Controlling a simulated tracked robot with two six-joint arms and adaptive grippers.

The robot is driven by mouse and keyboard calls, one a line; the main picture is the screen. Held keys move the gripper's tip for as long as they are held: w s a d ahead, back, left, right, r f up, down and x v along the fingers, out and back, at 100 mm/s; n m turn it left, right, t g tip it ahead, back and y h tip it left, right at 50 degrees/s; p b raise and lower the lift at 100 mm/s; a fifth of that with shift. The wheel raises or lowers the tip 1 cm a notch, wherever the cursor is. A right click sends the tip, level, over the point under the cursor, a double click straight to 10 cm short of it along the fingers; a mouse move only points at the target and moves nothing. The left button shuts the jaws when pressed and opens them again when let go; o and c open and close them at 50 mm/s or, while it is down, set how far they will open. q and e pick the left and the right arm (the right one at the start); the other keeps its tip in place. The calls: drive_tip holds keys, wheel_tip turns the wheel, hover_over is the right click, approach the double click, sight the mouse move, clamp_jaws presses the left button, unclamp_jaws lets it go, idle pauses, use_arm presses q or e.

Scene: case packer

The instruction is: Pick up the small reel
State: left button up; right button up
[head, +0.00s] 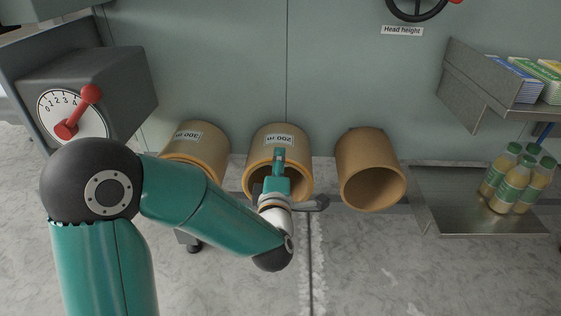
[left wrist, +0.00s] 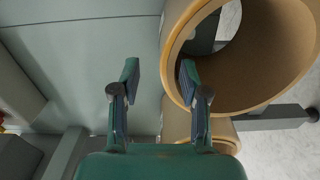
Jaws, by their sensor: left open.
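Three tan cylindrical reels stick out in a row from the machine's front. The left reel (head: 186,142) is labelled 300 m, the middle reel (head: 255,147) 200 m, and the right reel (head: 368,161) has no label in sight. My left gripper (head: 280,158) is in front of the middle reel's open end and partly hides it. In the left wrist view its fingers (left wrist: 159,80) are apart with nothing held. One finger overlaps the rim of a large reel opening (left wrist: 270,60); the other is outside it. Contact cannot be told. My right gripper is out of sight.
A grey box with a numbered dial (head: 72,119) and red lever stands at left. A dark bar (head: 312,204) shows beside my gripper. A metal tray (head: 450,205) with several bottles (head: 510,180) and a shelf (head: 470,85) with cartons are at right. The floor in front is open.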

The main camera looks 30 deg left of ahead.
sight(281, 144)
use_arm(q)
drive_tip(key=x, duration=0.3)
drive_tip(key=shift+f, duration=0.1)
drive_tip(key=x, duration=0.3)
drive_tip(key=b+x, duration=0.1)
drive_tip(key=shift+w+f, duration=0.25)
drive_tip(key=shift+f, duration=0.15)
drive_tip(key=shift+w+a+r, duration=0.1)
drive_tip(key=shift+w+a, duration=0.2)
drive_tip(key=shift+w, duration=0.05)
clamp_jaws()
drive_tip(key=shift+r, duration=0.1)
